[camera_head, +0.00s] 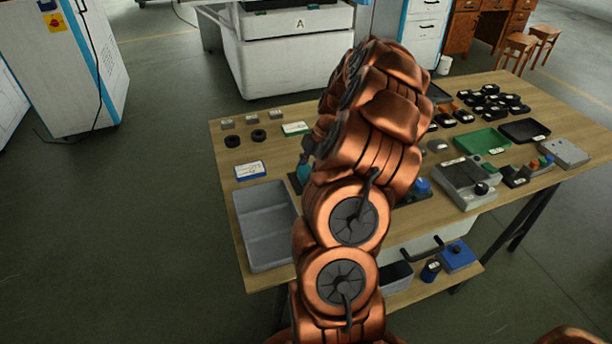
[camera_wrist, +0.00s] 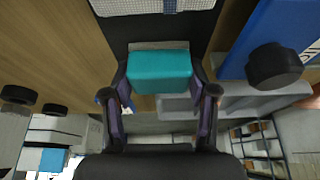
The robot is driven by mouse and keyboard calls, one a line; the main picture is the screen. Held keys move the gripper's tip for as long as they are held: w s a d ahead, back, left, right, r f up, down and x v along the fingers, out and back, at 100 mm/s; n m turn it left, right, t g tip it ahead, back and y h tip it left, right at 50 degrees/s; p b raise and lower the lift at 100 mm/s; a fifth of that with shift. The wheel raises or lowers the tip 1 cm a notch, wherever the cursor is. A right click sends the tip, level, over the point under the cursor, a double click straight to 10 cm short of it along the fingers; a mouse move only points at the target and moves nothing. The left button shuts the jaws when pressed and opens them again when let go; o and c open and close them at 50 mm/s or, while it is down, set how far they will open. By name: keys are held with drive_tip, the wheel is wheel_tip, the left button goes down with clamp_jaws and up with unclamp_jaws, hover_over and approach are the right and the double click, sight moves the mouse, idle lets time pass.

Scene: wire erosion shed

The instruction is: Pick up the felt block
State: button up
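The felt block is a teal block (camera_wrist: 160,72) with a grey layer along its far edge. In the wrist view it sits between the two fingertips of my gripper (camera_wrist: 160,84), with little or no gap on either side. I cannot tell whether the fingers press on it. In the head view a small teal patch of the block (camera_head: 304,172) shows just left of my arm, over a dark patch of the table. My arm hides most of the gripper and block there.
The wooden table (camera_head: 222,180) carries a grey two-part tray (camera_head: 264,226), a blue-edged white box (camera_head: 250,170), black rings (camera_head: 232,141) and a white-topped green box (camera_head: 295,128). Right of my arm are a green tray (camera_head: 482,141), black parts (camera_head: 492,100) and a grey device (camera_head: 466,183).

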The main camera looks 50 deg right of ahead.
sight(306, 171)
drive_tip(key=c, duration=0.4)
wheel_tip(306, 171, up, 10)
drive_tip(key=shift+b, duration=0.7)
